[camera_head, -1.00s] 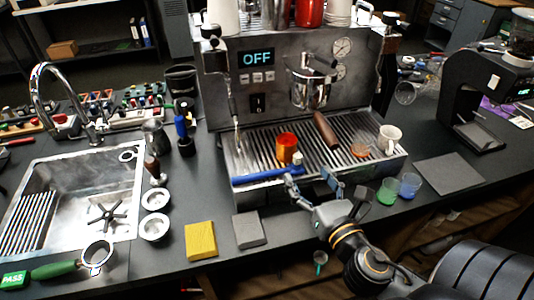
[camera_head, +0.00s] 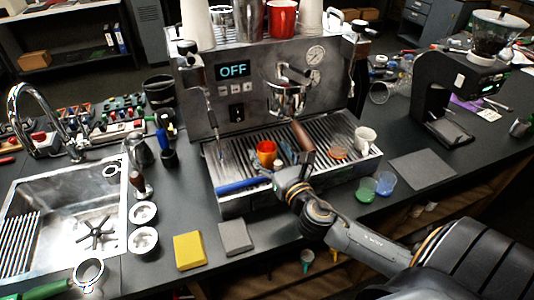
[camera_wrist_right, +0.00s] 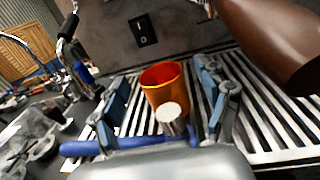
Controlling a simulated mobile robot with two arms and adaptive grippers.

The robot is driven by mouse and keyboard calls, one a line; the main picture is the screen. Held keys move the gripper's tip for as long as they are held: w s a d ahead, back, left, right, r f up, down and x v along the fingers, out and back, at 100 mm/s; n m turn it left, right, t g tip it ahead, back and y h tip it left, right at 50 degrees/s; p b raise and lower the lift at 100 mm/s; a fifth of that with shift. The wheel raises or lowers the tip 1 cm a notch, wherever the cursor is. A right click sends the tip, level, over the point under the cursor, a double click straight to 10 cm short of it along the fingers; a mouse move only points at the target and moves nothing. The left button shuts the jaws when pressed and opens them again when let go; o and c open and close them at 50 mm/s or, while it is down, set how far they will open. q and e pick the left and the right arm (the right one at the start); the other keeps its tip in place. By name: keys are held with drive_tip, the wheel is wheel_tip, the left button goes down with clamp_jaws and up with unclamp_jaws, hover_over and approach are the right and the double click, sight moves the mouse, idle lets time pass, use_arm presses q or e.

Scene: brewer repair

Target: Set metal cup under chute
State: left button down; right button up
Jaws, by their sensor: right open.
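My right gripper (camera_head: 283,176) is over the front of the machine's drip tray (camera_head: 225,172). The orange cup (camera_head: 266,150) is upright on the tray. A steel cup (camera_head: 250,20) stands on top of the machine, and a dark metal cup (camera_head: 520,128) is at the right edge. The black grinder (camera_head: 450,90), with a chute area over its base, stands right. My left gripper is not in view.
A blue-handled tool (camera_head: 243,184) lies along the tray's front edge; a brown handle (camera_head: 303,137) and white cup (camera_head: 365,139) are farther right. A flat grey pad (camera_head: 422,168) leaves room before the grinder.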

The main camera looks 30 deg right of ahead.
drive_tip(key=shift+w+d, duration=0.2)
drive_tip(key=shift+w, duration=1)
drive_tip(key=shift+s, duration=0.1)
drive_tip(key=c, duration=1.4)
drive_tip(key=shift+r, duration=0.5)
wheel_tip(320, 180, up, 3)
drive_tip(key=shift+a+f, duration=0.1)
drive_tip(key=shift+f, duration=0.1)
drive_tip(key=s+a+r+p, duration=0.2)
drive_tip(key=s+r, duration=0.1)
drive_tip(key=s, duration=0.1)
drive_tip(key=s+a+r+p, duration=0.2)
drive_tip(key=s+a+r, duration=0.1)
drive_tip(key=s, duration=0.1)
drive_tip(key=s+a+r+p, duration=0.2)
drive_tip(key=s+r+p, duration=0.1)
drive_tip(key=s, duration=0.1)
drive_tip(key=shift+a+r, duration=0.15)
drive_tip(key=shift+r, duration=0.1)
